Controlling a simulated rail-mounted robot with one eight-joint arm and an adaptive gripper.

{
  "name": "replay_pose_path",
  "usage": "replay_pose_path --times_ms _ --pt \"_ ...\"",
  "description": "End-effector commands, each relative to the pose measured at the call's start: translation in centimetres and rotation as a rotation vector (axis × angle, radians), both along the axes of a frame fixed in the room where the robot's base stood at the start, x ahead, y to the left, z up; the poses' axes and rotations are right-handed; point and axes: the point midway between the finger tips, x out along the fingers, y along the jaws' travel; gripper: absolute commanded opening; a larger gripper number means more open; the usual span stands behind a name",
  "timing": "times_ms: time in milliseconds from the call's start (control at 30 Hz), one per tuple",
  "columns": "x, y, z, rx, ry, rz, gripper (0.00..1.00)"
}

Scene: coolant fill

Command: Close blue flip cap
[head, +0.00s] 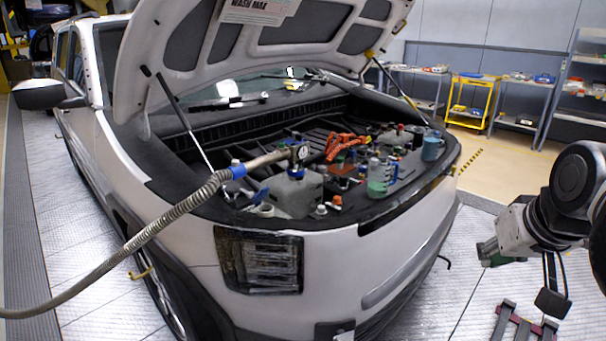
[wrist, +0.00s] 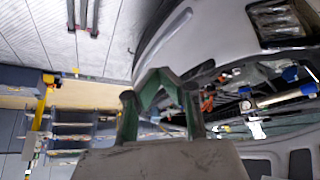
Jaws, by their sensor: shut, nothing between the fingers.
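The open engine bay (head: 290,150) of a white car holds several small blue parts. A blue piece (head: 262,195) lies near the bay's front left corner, but I cannot tell for sure whether it is the flip cap or how far it stands open. My gripper (head: 490,252) has green fingers and hangs to the right of the car, well apart from the bay. In the wrist view the green fingertips (wrist: 158,74) come together, empty. Small blue parts (wrist: 290,74) show at the right there, too small to identify.
A hose with a nozzle (head: 180,212) reaches into the bay from the left. The raised hood (head: 270,45) and its prop struts overhang the bay. A blue mug (head: 432,145) and a green-filled container (head: 377,175) stand at its right. Floor between car and arm is mostly clear.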

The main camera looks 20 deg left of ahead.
Motion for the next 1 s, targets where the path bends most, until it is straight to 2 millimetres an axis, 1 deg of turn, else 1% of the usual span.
replay_pose_path --times_ms 33,167,233,367,500,567,700,867,1000 --pt "0.7 0.5 0.9 -0.005 0.004 0.010 0.00" --pt "2.6 1.8 2.7 -0.018 0.020 0.039 0.00" --pt "3.8 2.8 3.8 -0.026 0.028 0.061 0.00" --pt "6.9 5.6 6.2 -0.041 0.049 0.118 0.00" --pt "10.5 9.4 8.4 -0.056 0.070 0.190 0.00" --pt "11.9 11.1 9.2 -0.063 0.080 0.224 0.00" --pt "15.1 15.4 10.5 -0.078 0.100 0.299 0.00" --pt "18.2 20.8 11.4 -0.095 0.122 0.387 0.00" --pt "20.6 25.7 11.7 -0.109 0.141 0.463 0.00"
